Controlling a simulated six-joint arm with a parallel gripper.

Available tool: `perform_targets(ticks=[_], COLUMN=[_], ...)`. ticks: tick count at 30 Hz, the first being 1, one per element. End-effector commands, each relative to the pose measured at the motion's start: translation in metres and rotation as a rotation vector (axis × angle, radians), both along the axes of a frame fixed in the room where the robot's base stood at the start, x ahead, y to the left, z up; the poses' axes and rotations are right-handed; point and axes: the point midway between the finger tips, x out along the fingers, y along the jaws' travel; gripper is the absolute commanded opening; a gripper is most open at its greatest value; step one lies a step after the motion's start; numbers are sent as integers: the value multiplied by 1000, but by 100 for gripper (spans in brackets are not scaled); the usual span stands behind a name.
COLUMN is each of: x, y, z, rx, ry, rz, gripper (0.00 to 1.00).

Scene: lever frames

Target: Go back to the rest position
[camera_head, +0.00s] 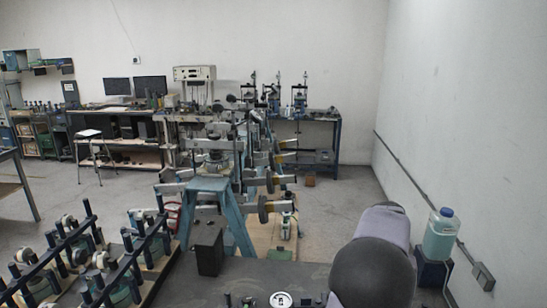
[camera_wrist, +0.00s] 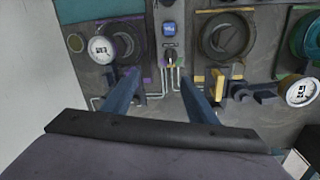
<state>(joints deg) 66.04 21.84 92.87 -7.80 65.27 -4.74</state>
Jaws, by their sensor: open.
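In the wrist view my gripper (camera_wrist: 160,80) is open, with two dark blue fingers spread apart and nothing seen between them. The fingers point toward a grey panel (camera_wrist: 265,130). Between and beyond the fingertips, a small lever-like fitting (camera_wrist: 170,60) sits below a small blue display (camera_wrist: 169,29). Whether the fingertips touch the panel cannot be told. In the head view my arm's dark rounded links show at the lower right, and the gripper itself is not clearly seen there. A dark surface with a white round gauge (camera_head: 281,299) shows at the bottom edge.
The panel bears a left gauge (camera_wrist: 101,50), a dark ring with yellow fittings (camera_wrist: 228,38) and a right gauge (camera_wrist: 300,92). Racks (camera_head: 130,265) stand at lower left, a blue trestle (camera_head: 208,185) mid-room.

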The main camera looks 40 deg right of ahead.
Motion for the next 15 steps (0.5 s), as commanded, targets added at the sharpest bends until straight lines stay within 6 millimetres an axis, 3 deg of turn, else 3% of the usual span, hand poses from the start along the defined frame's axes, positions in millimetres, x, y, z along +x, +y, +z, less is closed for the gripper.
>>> perform_targets(ticks=[1, 4, 6, 11, 15], x=[24, 55, 77, 114, 126], y=[20, 52, 84, 167, 253], z=[4, 2, -10, -27, -48], rx=[-3, -13, -9, 5, 31], ry=[21, 58, 43, 12, -25], rz=[125, 339, 407, 584, 727], gripper=[53, 53, 53, 53, 53])
